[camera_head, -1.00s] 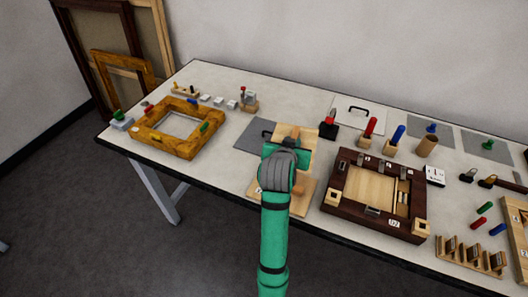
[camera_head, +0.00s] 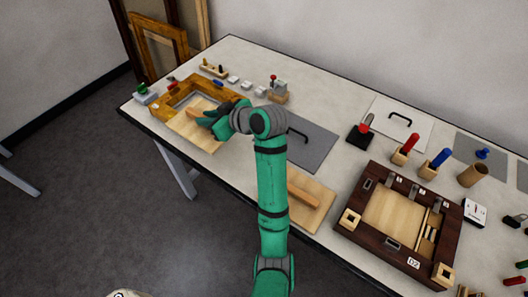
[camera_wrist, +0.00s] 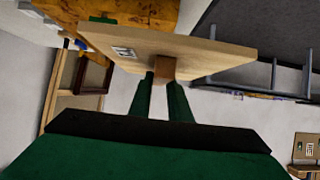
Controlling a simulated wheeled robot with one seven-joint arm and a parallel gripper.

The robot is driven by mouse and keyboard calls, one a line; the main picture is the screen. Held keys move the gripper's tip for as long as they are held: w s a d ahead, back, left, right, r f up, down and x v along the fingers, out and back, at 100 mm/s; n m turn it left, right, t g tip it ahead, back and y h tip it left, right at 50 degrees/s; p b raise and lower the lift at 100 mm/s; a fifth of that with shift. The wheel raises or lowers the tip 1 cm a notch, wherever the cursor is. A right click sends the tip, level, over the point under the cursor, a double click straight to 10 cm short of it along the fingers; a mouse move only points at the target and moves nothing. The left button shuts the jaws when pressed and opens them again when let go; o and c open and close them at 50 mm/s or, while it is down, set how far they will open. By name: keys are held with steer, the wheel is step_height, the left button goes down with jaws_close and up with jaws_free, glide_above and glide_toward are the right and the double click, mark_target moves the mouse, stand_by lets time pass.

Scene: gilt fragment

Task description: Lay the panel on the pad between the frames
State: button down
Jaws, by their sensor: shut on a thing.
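My gripper (camera_head: 208,118) is shut on the wooden grip (camera_wrist: 163,68) of a light wood panel (camera_wrist: 195,48). The panel has a small printed label and also shows in the head view (camera_head: 187,128). I hold it at the left, over the front part of the gilt frame (camera_head: 166,88). Whether panel and frame touch cannot be told. The grey pad (camera_head: 312,148) lies bare to the right of my forearm, partly hidden by it. It is between the gilt frame and the dark wood frame (camera_head: 360,238).
A second light board (camera_head: 318,210) with a wooden bar lies in front of the pad, partly behind my arm. A small lever block (camera_head: 278,92) stands behind the pad. A black base with a red knob (camera_head: 361,132) and a white plate (camera_head: 388,120) are right of it.

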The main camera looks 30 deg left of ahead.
steer(key=d+f, duration=0.1)
steer(key=d, duration=0.1)
steer(key=d+f, duration=0.1)
steer(key=d, duration=0.2)
steer(key=d+f, duration=0.1)
steer(key=d, duration=0.2)
steer(key=shift+f, duration=0.15)
steer(key=d+f, duration=0.1)
steer(key=f, duration=0.1)
steer(key=d+f, duration=0.1)
steer(key=shift+d+f, duration=0.35)
steer(key=shift+f, duration=0.05)
steer(key=shift+w+d+f, duration=0.1)
steer(key=shift+d+f, duration=0.4)
steer(key=shift+f, duration=0.15)
steer(key=shift+d+f, duration=0.15)
steer(key=shift+f, duration=0.8)
steer(key=shift+d+f, duration=0.15)
steer(key=shift+f, duration=0.75)
steer(key=shift+f, duration=0.1)
steer(key=c, duration=1.6)
jaws_free()
steer(key=shift+c, duration=0.2)
